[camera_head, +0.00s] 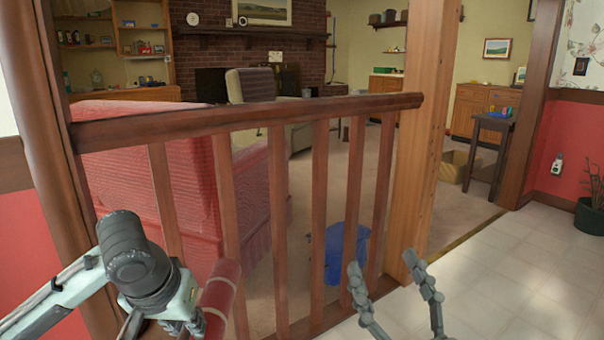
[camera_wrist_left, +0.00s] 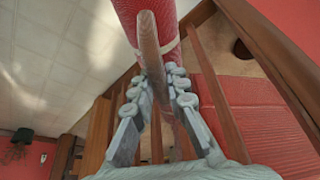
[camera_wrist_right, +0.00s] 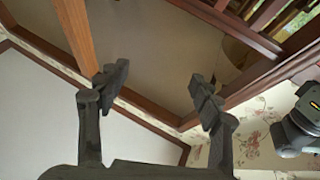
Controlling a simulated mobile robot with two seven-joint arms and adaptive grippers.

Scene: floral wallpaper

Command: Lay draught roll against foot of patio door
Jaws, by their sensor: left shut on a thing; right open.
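The draught roll (camera_head: 219,292) is a dark red cylinder with a pale band, seen at the lower left of the head view, in front of the wooden railing. My left gripper (camera_head: 192,322) is shut on it. In the left wrist view the roll (camera_wrist_left: 186,18) runs up from the left gripper (camera_wrist_left: 156,78), with a brown strip along it. Its lower end is cut off in the head view. My right gripper (camera_head: 383,264) is open and empty in front of the railing; the right wrist view also shows its spread fingers (camera_wrist_right: 158,78). No patio door can be identified.
The wooden railing (camera_head: 250,117) and post (camera_head: 421,130) stand close in front of my arms. Behind them are a red sofa (camera_head: 190,180) and a blue bin (camera_head: 335,250). Pale tiled floor (camera_head: 520,270) lies open at the right, with a potted plant (camera_head: 590,215) by the wall.

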